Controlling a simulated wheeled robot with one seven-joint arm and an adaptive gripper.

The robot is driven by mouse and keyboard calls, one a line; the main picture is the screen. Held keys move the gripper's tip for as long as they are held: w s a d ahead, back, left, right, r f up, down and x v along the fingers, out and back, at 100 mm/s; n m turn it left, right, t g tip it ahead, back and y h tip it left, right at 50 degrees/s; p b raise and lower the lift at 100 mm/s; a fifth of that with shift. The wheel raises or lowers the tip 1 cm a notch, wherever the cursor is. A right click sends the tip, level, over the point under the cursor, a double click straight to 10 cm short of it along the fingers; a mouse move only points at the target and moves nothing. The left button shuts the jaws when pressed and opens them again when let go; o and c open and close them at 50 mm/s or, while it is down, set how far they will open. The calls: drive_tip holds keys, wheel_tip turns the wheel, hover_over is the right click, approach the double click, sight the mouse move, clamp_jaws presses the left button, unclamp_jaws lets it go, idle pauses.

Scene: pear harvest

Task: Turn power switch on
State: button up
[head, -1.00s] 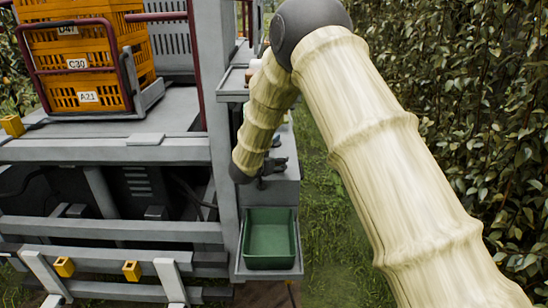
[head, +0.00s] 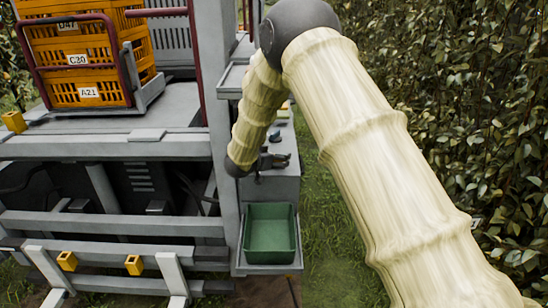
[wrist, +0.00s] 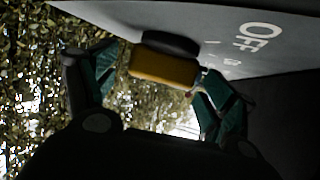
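The power switch shows in the wrist view as a yellow handle (wrist: 163,67) on a dark round base, mounted on a grey panel (wrist: 205,18). White "OFF" lettering is printed on the panel to its right. My gripper (wrist: 152,72) is open, with one finger left of the handle and the other at its lower right end. I cannot tell whether the right fingertip touches it. In the head view my gripper (head: 273,160) is at the grey cabinet beside the platform's post; the switch cannot be made out there.
A green bin (head: 270,238) sits on a low shelf under the cabinet. Orange crates (head: 85,60) stand on the platform at left, with grey rails (head: 110,225) below. A leafy hedge (head: 460,100) lines the right side. A grass strip lies between cabinet and hedge.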

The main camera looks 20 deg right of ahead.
drive_tip(key=shift+s+a, duration=0.1)
drive_tip(key=shift+a, duration=0.05)
drive_tip(key=v, duration=1.1)
drive_tip(key=shift+s+r, duration=0.2)
drive_tip(key=shift+s, duration=0.05)
drive_tip(key=shift+a, duration=0.15)
